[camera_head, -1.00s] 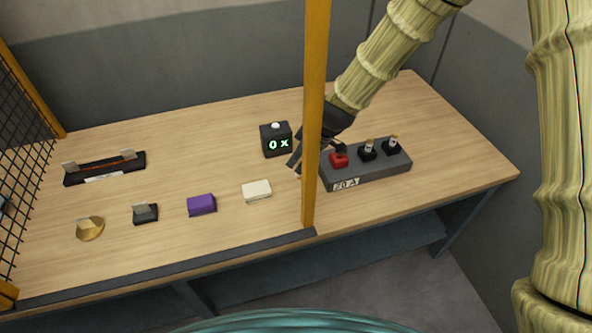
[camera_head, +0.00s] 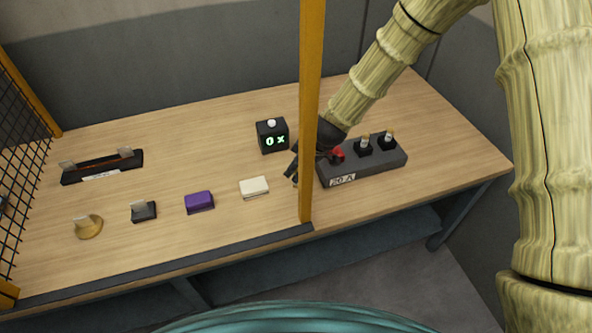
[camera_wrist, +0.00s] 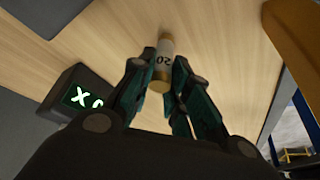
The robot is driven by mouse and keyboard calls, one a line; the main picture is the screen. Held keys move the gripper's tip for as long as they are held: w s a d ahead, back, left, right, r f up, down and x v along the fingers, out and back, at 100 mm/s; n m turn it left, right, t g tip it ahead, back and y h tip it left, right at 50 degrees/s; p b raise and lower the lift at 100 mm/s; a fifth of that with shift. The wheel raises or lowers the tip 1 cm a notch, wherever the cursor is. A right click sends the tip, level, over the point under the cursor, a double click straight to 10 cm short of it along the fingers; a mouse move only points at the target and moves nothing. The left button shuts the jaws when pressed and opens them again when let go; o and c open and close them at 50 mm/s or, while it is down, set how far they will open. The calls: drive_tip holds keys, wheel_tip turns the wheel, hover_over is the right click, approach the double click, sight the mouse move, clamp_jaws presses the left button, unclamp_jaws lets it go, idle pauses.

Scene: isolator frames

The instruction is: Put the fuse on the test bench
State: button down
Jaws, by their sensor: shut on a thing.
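My gripper (camera_head: 295,168) is shut on a fuse (camera_wrist: 163,60), a pale cylinder with brass-coloured ends and "20" on it, seen between the fingertips in the wrist view. The gripper is just left of a grey rack (camera_head: 370,170) labelled "20 A", with one red holder (camera_head: 338,154) and two black ones carrying fuses. A long black base with two upright clips (camera_head: 103,167) lies at the far left; I cannot tell whether it is the test bench.
A black box with a green "0 x" display (camera_head: 272,136) stands behind the gripper. The yellow post (camera_head: 311,110) rises at the table's front edge. White (camera_head: 254,188), purple (camera_head: 199,202), black (camera_head: 143,211) and brass (camera_head: 88,227) pieces lie in front. Mesh closes the left side.

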drive_tip(key=shift+f, duration=0.2)
drive_tip(key=c, duration=1.3)
unclamp_jaws()
drive_tip(key=shift+c, duration=0.2)
drive_tip(key=shift+r, duration=0.15)
drive_tip(key=b+v, duration=0.2)
drive_tip(key=v, duration=1)
